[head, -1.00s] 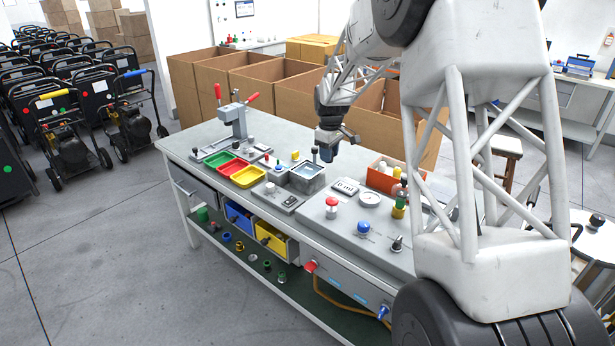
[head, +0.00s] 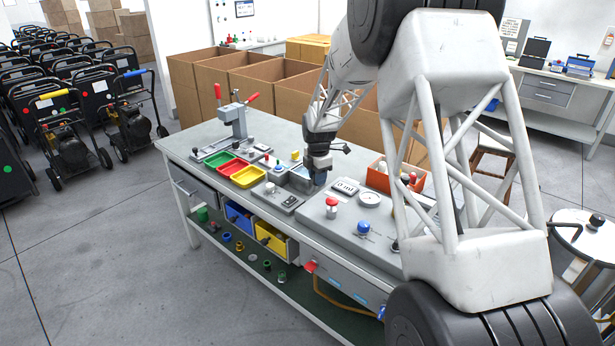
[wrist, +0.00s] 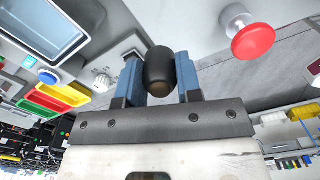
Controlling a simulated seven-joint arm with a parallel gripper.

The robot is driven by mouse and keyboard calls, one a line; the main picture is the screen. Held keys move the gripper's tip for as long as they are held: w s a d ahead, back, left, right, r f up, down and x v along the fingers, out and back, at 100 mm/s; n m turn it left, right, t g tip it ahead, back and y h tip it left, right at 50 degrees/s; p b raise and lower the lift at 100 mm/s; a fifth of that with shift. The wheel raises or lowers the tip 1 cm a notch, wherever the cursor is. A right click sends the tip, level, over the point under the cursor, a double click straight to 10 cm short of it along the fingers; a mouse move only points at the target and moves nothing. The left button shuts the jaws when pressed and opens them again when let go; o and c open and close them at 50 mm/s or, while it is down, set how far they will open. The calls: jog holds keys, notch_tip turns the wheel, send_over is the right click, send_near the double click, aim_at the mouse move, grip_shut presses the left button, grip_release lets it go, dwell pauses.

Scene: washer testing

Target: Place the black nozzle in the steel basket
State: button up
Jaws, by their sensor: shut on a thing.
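The black nozzle (wrist: 158,66) is clamped between the two blue fingers of my gripper (wrist: 159,78) in the wrist view. My gripper (head: 319,178) is low over the bench in the head view, at the right side of the steel basket (head: 300,184), and covers part of it. The nozzle is too small and covered to make out in the head view. In the wrist view the basket (wrist: 82,37) is at the upper left with a bluish inside. The nozzle appears beside it, not inside.
Green, red and yellow trays (head: 248,176) lie left of the basket. An orange bin (head: 378,176) stands behind the panel.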

jog(key=shift+s+a+f+n, duration=0.1)
jog(key=shift+a+f+n, duration=0.1)
jog(key=shift+f+n, duration=0.35)
jog(key=shift+a+f+n, duration=0.15)
jog(key=shift+f+n, duration=0.1)
jog(key=shift+n, duration=0.5)
send_over(307, 175)
jog(key=shift+d+f, duration=0.1)
jog(key=shift+f, duration=0.6)
jog(key=shift+f, duration=1.8)
jog(key=shift+f, duration=0.15)
jog(key=o, duration=1)
